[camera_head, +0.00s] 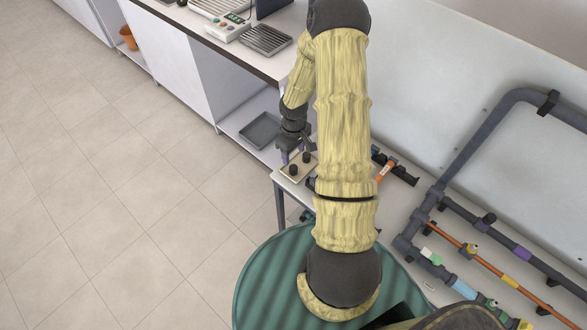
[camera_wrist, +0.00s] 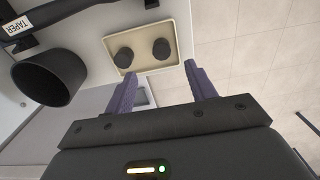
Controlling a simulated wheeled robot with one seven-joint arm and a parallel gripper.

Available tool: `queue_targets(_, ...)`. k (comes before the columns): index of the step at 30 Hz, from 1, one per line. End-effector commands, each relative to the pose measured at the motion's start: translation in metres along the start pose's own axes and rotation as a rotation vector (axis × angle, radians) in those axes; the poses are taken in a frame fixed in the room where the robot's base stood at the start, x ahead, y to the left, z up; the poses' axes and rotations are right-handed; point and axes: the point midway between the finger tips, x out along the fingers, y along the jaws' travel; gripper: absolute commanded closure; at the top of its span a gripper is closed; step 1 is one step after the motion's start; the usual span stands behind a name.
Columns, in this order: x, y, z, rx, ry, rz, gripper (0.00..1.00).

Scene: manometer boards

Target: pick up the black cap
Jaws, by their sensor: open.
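Two small dark round caps sit in a shallow cream tray (camera_wrist: 146,24). In the wrist view the left cap (camera_wrist: 124,57) and the right cap (camera_wrist: 161,48) lie just beyond my fingertips. In the head view the tray (camera_head: 289,175) is at the table's near left corner, with one cap (camera_head: 294,170) nearer and the other (camera_head: 307,157) farther back. Which is the named black cap I cannot tell. My gripper (camera_wrist: 158,72) has its purple fingers spread apart, with nothing between them. My gripper (camera_head: 296,151) also shows beside the tray in the head view.
A large black pipe end (camera_wrist: 50,76) and a bar labelled TAPER (camera_wrist: 30,25) stand left of the tray. An orange-banded black fitting (camera_head: 386,170) lies right of it in the head view. Pipework (camera_head: 470,250) runs along the right.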

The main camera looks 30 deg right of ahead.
Motion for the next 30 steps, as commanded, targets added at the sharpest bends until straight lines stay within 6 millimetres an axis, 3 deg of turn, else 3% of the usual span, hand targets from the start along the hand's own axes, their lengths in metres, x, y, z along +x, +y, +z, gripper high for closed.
queue_targets(6,0.021,0.000,0.000,0.000,-0.001,0.000,0.44)
queue_targets(19,0.028,-0.001,0.001,-0.002,-0.001,0.000,0.44)
queue_targets(30,0.070,-0.003,0.004,-0.001,-0.001,0.000,0.44)
